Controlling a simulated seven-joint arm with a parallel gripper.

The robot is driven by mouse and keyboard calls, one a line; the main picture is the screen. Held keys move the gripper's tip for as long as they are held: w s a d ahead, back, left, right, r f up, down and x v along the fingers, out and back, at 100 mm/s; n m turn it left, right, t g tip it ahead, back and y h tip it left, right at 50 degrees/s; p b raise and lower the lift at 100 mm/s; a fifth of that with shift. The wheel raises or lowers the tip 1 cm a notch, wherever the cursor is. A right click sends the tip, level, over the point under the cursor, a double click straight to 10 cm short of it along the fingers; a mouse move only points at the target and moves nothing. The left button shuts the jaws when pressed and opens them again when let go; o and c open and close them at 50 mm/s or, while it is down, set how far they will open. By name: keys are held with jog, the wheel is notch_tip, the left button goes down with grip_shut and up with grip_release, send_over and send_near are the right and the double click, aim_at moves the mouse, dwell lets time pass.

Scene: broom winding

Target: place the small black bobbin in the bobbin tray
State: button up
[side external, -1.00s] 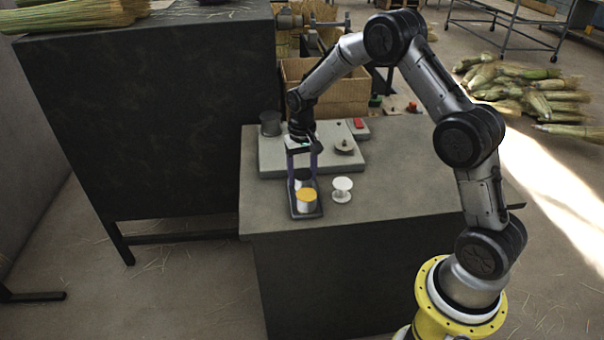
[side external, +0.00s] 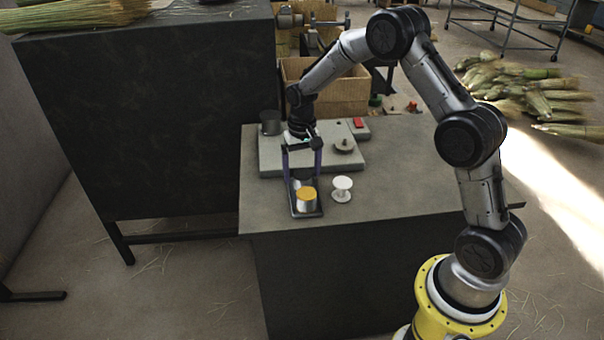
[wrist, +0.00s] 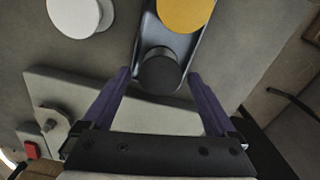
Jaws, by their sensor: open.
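The small black bobbin (wrist: 160,72) stands in the far end of the dark bobbin tray (wrist: 147,35) in the wrist view. In the side view the tray (side external: 307,214) lies on the bench, and the black bobbin (side external: 302,174) shows partly behind a yellow-topped bobbin (side external: 306,194). The yellow-topped bobbin (wrist: 186,12) is in the same tray. My gripper (wrist: 159,74) is open, with one purple finger on each side of the black bobbin in the picture and a gap on both sides. In the side view my gripper (side external: 303,177) is just above the bobbin, holding nothing.
A white spool (side external: 342,189) stands right of the tray. Behind is a pale grey plate (side external: 270,160) with a round knobbed part (side external: 344,145). A grey cylinder (side external: 270,122) stands at the left, and a red block (side external: 359,122) at the back. The front right bench is clear.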

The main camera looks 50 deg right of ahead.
aim_at(302, 172)
jog(key=s+a+r+n+t, duration=0.1)
jog(key=s+a+r, duration=0.15)
jog(key=r, duration=0.65)
jog(key=s+a+r, duration=0.1)
jog(key=s+r, duration=0.2)
jog(key=r, duration=0.6)
jog(key=s+a+r+n+t, duration=0.1)
jog(key=s+a+n+t, duration=0.1)
jog(key=s, duration=1)
jog(key=s+a+r+n+t, duration=0.1)
jog(key=s+a+n+t, duration=0.1)
jog(key=s, duration=1)
jog(key=shift+s+a+r+n+t, duration=0.15)
jog(key=shift+a+r+n+t, duration=0.2)
jog(key=shift+a+n, duration=0.75)
jog(key=shift+a, duration=0.15)
